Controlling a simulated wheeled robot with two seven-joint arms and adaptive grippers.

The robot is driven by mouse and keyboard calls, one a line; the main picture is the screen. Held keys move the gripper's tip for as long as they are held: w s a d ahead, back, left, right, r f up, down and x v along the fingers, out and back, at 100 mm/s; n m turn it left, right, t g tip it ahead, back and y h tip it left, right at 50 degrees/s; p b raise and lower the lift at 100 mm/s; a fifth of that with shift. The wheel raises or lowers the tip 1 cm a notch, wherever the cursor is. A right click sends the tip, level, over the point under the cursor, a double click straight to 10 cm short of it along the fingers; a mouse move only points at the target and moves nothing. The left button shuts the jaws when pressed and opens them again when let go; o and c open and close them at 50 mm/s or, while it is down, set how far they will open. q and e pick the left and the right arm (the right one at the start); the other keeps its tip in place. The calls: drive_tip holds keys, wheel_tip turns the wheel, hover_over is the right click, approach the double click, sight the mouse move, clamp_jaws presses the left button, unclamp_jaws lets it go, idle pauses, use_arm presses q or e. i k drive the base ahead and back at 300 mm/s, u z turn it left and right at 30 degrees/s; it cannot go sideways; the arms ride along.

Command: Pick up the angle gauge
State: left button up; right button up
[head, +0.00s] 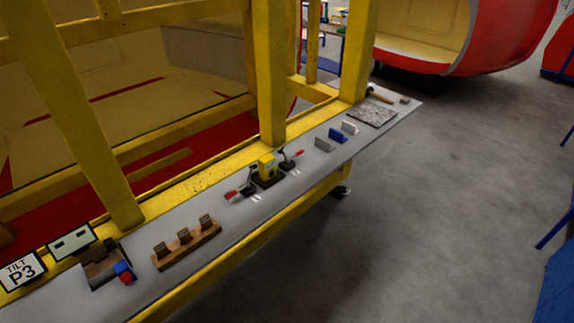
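A small yellow block-shaped device (267,166) stands upright on a dark base on the grey shelf (225,215), between two clamps with red handles. It looks most like the angle gauge, but it is too small to read any display or scale. The left clamp (248,188) and the right clamp (288,161) stand close beside it. Neither of my grippers is in view.
Yellow frame posts (271,75) rise behind the shelf. Floor (430,210) is clear at right.

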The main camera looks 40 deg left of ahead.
sight(267, 163)
drive_tip(key=u, duration=0.05)
drive_tip(key=i, duration=2.9)
drive_tip(key=u, duration=1.75)
